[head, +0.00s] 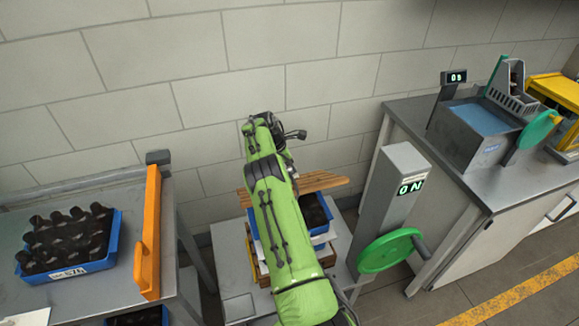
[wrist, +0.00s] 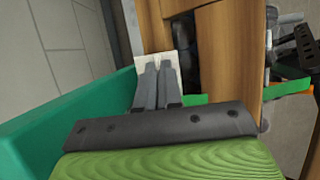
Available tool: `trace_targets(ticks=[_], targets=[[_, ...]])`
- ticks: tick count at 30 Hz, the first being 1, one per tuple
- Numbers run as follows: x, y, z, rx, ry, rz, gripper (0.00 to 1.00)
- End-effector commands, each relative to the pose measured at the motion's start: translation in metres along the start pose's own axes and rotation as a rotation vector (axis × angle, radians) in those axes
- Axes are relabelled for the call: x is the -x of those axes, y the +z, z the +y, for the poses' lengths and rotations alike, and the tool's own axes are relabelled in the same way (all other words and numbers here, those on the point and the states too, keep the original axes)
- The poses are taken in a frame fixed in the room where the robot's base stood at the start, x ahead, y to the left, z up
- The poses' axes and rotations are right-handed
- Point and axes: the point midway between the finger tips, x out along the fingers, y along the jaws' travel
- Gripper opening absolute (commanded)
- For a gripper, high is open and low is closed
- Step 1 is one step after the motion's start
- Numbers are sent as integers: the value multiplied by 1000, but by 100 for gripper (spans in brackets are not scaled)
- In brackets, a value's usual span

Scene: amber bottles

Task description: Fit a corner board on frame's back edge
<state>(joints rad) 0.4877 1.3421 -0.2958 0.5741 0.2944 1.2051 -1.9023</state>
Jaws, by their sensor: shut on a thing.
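In the wrist view my gripper (wrist: 162,85) has its two grey fingers close together, shut on a pale cream piece, which looks like the corner board (wrist: 173,58). Its upper part shows beyond the fingertips; the rest is hidden behind them. Brown wooden boards (wrist: 226,55) stand just right of it, and I cannot tell whether they touch. In the head view wooden slats (head: 322,181), perhaps part of the frame, show behind a blue crate (head: 325,228) on a low stand. My green arm covers much of this stand, and the fingers cannot be made out there.
A grey post with an "ON" display (head: 398,200) and a green handwheel (head: 386,251) stand close right of my arm. An orange rail (head: 149,235) edges the left table, which holds a blue crate of dark bottles (head: 70,240). A block wall (head: 200,70) is behind.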

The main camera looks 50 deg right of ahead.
Motion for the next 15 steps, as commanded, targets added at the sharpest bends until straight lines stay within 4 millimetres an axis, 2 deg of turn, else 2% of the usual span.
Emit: trace_targets(ticks=[5,6,11,15], targets=[[-5,-2,-1,2,-3,1,0],[-5,-2,-1,2,-3,1,8],[-4,-2,0,1,-1,1,33],[-4,-2,0,1,0,0,35]])
